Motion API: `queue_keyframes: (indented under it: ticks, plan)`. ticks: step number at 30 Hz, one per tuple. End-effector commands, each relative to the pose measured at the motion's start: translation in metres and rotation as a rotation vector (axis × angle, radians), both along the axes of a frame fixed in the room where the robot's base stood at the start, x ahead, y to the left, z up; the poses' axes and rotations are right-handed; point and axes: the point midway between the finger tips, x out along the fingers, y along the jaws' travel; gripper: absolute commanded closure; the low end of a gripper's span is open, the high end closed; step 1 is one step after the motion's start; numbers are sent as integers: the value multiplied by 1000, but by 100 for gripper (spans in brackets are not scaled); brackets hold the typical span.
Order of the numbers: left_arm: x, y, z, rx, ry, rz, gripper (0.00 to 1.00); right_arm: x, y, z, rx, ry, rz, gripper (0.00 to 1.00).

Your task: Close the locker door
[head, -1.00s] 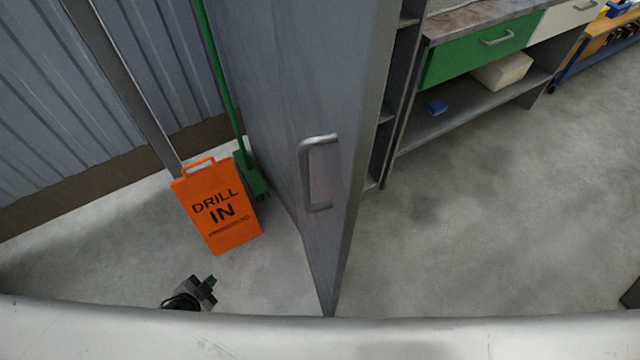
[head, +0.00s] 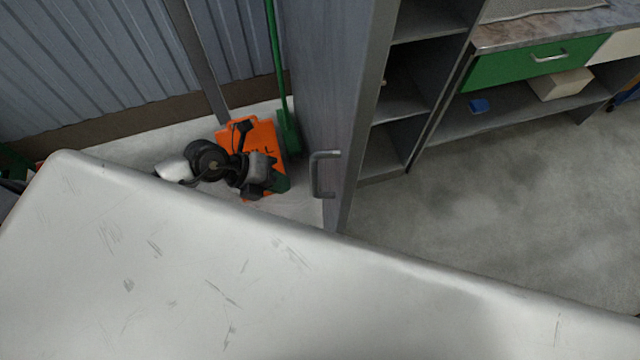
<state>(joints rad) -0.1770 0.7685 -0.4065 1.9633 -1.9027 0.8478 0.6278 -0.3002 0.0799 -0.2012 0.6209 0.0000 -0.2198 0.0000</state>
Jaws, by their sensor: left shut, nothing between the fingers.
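The grey locker door (head: 345,110) stands open, its edge toward me, with a metal bar handle (head: 323,175) on its left face. To the right of the door the locker (head: 407,100) shows its open inside with several shelves. My left gripper (head: 279,185) is shut and empty, left of the door and a little left of the handle, apart from it in the picture. My right gripper is not in view.
A workbench with a green drawer (head: 535,62) is at the right. The floor (head: 480,200) right of the door is clear.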

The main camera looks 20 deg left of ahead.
Motion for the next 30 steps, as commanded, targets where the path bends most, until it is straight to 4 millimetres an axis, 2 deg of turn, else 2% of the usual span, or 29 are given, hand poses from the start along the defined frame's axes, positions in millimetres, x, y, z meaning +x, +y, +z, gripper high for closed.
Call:
queue_keyframes:
  ticks: [1,8,15,21,30]
  plan:
    - [4,-10,-5,-5,0,0,100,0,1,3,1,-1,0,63]
    - [16,-43,-39,-4,1,1,100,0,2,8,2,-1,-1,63]
    - [27,-72,-37,-3,-1,1,100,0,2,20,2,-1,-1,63]
    - [29,-79,-39,-2,-1,0,100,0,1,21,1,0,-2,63]
    - [29,-78,-39,-2,-1,1,100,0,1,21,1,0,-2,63]
